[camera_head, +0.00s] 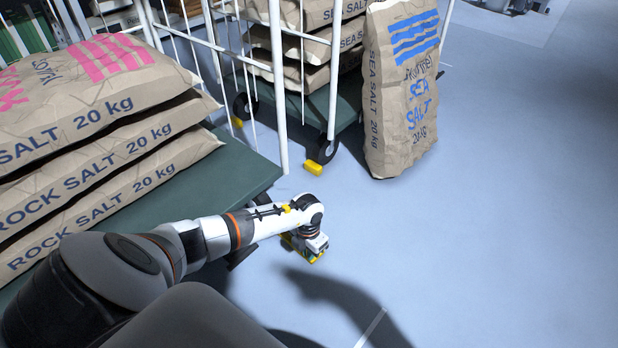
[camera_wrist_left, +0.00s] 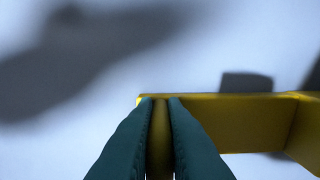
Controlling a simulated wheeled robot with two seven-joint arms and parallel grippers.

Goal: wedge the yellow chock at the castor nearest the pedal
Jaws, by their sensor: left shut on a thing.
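My left gripper (camera_head: 304,246) is low over the floor, just right of the near green trolley's front corner. It is shut on a yellow chock (camera_head: 318,259). In the left wrist view the dark green fingertips (camera_wrist_left: 160,102) pinch a thin upright part of the chock, and its wider yellow body (camera_wrist_left: 235,120) extends to the right. A dark part (camera_head: 241,257), perhaps a castor or pedal, shows under the near trolley's edge, partly hidden by my arm. I cannot make out a pedal for sure. My right gripper is out of view.
The near green trolley (camera_head: 228,165) carries rock salt sacks (camera_head: 110,130). The trolley behind has black castors (camera_head: 328,150), with yellow blocks (camera_head: 314,168) on the floor near them. A sea salt sack (camera_head: 400,100) stands upright beside it. The floor to the right is clear.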

